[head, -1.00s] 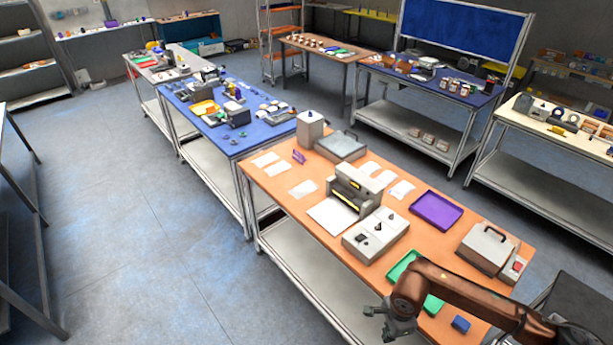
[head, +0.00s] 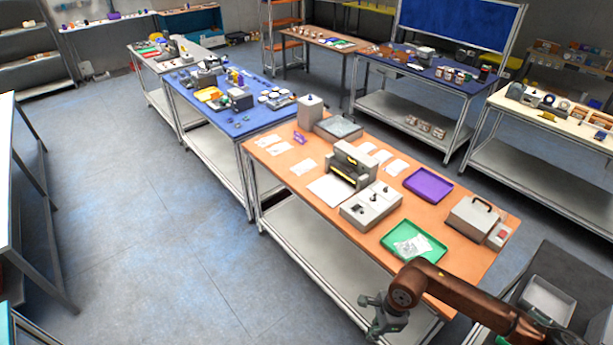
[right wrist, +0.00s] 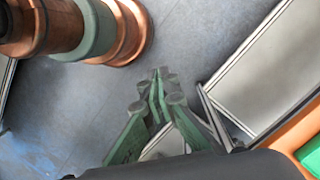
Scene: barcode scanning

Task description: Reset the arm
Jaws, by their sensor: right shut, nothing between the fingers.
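My right arm comes in from the lower right of the head view. My right gripper (head: 385,317) hangs in front of the near edge of the orange table (head: 285,183), over the floor side. In the right wrist view my right gripper (right wrist: 158,85) points down with its fingers together, shut and empty, above the floor and beside the table's lower shelf. My left gripper is not in view.
On the orange table, a green tray (head: 386,238) holds a crumpled clear packet (head: 412,246). A purple tray (head: 430,199), a grey box machine (head: 371,217) and a handled grey case (head: 473,222) stand nearby. A grey bin (head: 547,302) is at the right.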

